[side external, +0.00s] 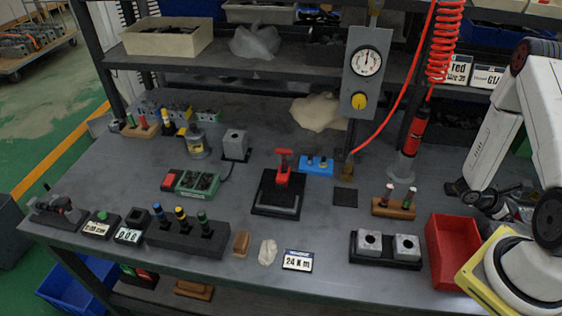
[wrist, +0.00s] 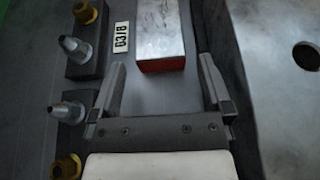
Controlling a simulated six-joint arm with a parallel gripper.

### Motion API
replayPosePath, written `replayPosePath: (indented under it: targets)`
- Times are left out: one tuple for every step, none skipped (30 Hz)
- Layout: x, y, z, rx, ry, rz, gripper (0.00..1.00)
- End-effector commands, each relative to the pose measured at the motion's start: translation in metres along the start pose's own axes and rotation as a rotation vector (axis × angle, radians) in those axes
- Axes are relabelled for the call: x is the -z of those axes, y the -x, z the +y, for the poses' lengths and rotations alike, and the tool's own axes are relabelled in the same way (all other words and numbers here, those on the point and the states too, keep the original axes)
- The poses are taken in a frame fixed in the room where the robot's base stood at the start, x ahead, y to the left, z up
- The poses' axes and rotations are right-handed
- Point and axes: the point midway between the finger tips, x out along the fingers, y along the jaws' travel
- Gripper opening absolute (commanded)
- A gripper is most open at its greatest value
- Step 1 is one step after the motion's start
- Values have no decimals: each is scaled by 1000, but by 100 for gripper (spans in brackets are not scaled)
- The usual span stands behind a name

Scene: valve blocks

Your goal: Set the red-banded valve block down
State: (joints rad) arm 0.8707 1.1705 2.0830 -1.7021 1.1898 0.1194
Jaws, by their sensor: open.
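In the wrist view the red-banded valve block (wrist: 160,36) is a bright metal block with a red band along its near lower edge. It rests at the upper middle, on or just above a dark surface; I cannot tell which. My gripper (wrist: 161,68) has its two fingers spread apart, one on each side of the block's near end, with gaps on both sides. In the side external view my gripper (side external: 470,194) is low at the right end of the bench, and the block there is not clear to see. Two grey blocks (side external: 370,241) sit in a black tray (side external: 387,261).
In the wrist view, dark holders with steel and brass fittings (wrist: 77,48) and a G3/8 label (wrist: 123,40) stand left; a grey slab (wrist: 285,60) is close right. In the side view a red bin (side external: 453,250) and wooden stand (side external: 394,208) are near my arm.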

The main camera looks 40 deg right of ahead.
Motion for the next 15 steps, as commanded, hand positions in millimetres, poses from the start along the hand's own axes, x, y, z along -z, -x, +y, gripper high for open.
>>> replayPosePath:
  targets:
    - [0,-6,0,4,-2,0,100]
    - [0,-9,0,3,-1,0,100]
    - [0,-12,0,2,-1,0,100]
    - [0,-14,-1,3,-1,0,100]
    - [0,-16,-1,3,0,0,100]
    - [0,-19,0,2,0,0,100]
    - [0,-20,0,1,0,0,100]
    - [0,-21,0,1,0,-1,100]
    - [0,-22,0,1,0,-1,100]
    - [0,-22,0,1,0,-1,100]
    - [0,-22,0,0,0,-1,100]
    - [0,-22,0,0,0,-1,100]
    - [0,-22,0,0,0,-1,100]
    - [0,-22,0,0,0,-1,100]
    - [0,-22,0,0,0,-1,100]
